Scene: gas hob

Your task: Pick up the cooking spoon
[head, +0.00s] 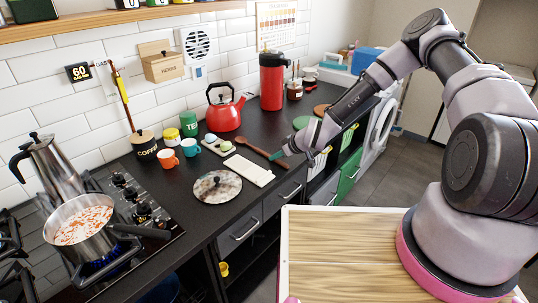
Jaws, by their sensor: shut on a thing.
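The cooking spoon (257,150) is brown, wooden-looking and long. It lies at or just above the black counter behind the white board, its bowl end towards the red kettle and its handle towards my gripper. I cannot tell whether it touches the counter. My gripper (278,156) reaches in from the right, low over the counter near its front edge. Its teal fingertips are shut on the spoon's handle; the fingers partly hide the grip.
A white board (249,170) and a round stone-look lid (217,186) lie in front. A pot of soup (84,222) sits on the lit hob.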

